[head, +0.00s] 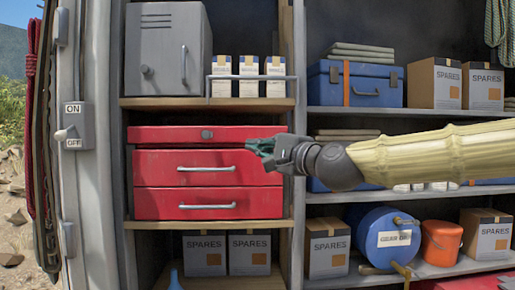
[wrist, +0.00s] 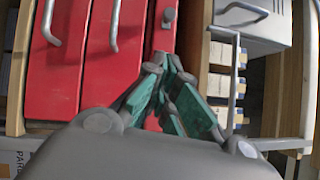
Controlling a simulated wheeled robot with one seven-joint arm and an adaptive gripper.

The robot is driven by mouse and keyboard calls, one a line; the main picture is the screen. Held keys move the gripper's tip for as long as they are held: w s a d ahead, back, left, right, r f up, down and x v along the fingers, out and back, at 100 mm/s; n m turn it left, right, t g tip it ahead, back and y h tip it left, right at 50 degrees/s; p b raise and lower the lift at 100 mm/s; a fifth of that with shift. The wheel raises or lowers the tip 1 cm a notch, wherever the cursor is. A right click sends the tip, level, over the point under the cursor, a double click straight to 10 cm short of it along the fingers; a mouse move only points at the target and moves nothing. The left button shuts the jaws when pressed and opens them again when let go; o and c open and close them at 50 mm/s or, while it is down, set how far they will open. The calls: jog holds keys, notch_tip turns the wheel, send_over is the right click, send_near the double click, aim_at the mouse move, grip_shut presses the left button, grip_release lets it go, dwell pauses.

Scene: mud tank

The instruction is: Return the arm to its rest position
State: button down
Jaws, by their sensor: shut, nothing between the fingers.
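My arm (head: 435,155) reaches in from the right edge of the head view, stretched leftward across the shelves. My gripper (head: 254,147), dark grey with green finger pads, is at its left end, in front of the right part of a red drawer chest (head: 155,167). In the wrist view my gripper (wrist: 165,68) shows its fingers drawn together at the tips with nothing held. The red chest (wrist: 90,75) lies beyond the tips there. I cannot tell how far the tips are from the chest.
A grey ON/OFF switch box (head: 74,126) is on the left post. A grey metal case (head: 168,48) and white boxes behind a rail (head: 252,77) stand above the chest. Blue cases (head: 355,82), spares boxes (head: 434,83) and a blue drum (head: 388,236) fill the right shelves.

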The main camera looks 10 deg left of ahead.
jog(key=shift+f, duration=0.1)
jog(key=d+f+n+g+h, duration=0.1)
jog(key=d+f+g+h, duration=0.15)
jog(key=f, duration=2.05)
jog(key=d+f+n+g+h, duration=0.1)
jog(key=f+h, duration=0.2)
jog(key=f, duration=2)
jog(key=s+d+f+n+g+h, duration=0.1)
jog(key=s+d+f, duration=0.25)
jog(key=f, duration=0.45)
jog(key=s+d+f+g+h, duration=0.1)
jog(key=s+d+f, duration=0.25)
jog(key=f, duration=0.45)
jog(key=s+d+f+n+g+h, duration=0.1)
jog(key=s+d+f+h, duration=0.2)
jog(key=f, duration=0.6)
jog(key=s+d+f+n+g+h, duration=0.1)
jog(key=s+d+f, duration=0.5)
jog(key=s, duration=0.4)
jog(key=s+d+f+n+g+h, duration=0.2)
jog(key=s+d+f, duration=0.3)
jog(key=s+d, duration=0.4)
jog(key=s+d+f+n+g+h, duration=0.1)
jog(key=s+d+f, duration=0.5)
jog(key=s, duration=0.7)
jog(key=shift+d+f+n+g, duration=0.4)
jog(key=shift+d+g, duration=0.35)
jog(key=shift+d, duration=0.5)
